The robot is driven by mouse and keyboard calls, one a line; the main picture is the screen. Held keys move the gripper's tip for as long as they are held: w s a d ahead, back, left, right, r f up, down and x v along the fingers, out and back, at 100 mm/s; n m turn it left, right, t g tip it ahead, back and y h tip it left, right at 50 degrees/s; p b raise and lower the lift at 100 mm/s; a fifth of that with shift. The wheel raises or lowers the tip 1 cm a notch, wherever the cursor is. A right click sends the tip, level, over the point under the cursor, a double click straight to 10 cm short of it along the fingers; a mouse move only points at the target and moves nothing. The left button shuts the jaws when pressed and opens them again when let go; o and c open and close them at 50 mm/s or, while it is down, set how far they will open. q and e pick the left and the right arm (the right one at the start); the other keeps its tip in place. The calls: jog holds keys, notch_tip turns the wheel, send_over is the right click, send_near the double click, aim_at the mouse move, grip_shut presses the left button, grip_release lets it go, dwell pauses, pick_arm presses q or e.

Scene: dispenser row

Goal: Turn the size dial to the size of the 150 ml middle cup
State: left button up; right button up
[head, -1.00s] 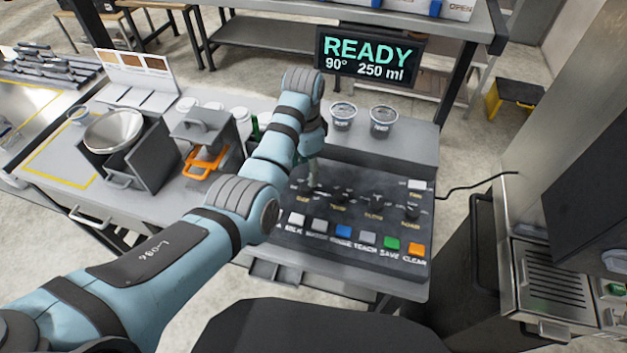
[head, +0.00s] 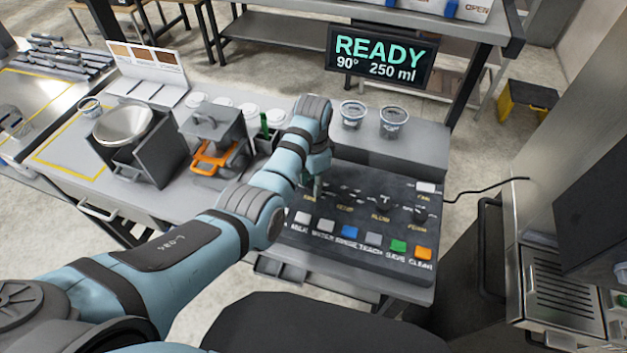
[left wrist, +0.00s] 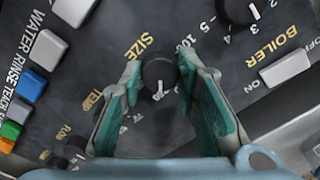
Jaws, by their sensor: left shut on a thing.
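The size dial (left wrist: 160,75) is a round black knob with a white pointer mark, beside the yellow SIZE label in the left wrist view. My left gripper (left wrist: 165,80) is shut on it, one green-padded finger on each side. The pointer mark faces the bottom of that picture; part of the scale is hidden by the fingers. In the head view my left gripper (head: 317,184) is low over the dark control panel (head: 375,267), and the dial is hidden there. The display (head: 380,58) reads READY, 90°, 250 ml. I cannot tell which cup is 150 ml. My right gripper is not in view.
Other dials stand near, such as the boiler dial (left wrist: 240,10). Coloured buttons, such as the blue one (head: 350,231), line the panel's front. Two cups (head: 352,113) (head: 394,122) stand on the ledge behind. A grinder (head: 213,130) is left of my arm.

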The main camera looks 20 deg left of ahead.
pick_arm(q)
jog(key=shift+n, duration=0.3)
jog(key=n, duration=0.4)
jog(key=shift+d, duration=0.1)
jog(key=n, duration=0.4)
jog(key=shift+n, duration=0.4)
jog(key=n, duration=0.4)
jog(key=shift+n, duration=2.2)
jog(key=o, duration=1.2)
jog(key=shift+w, duration=0.1)
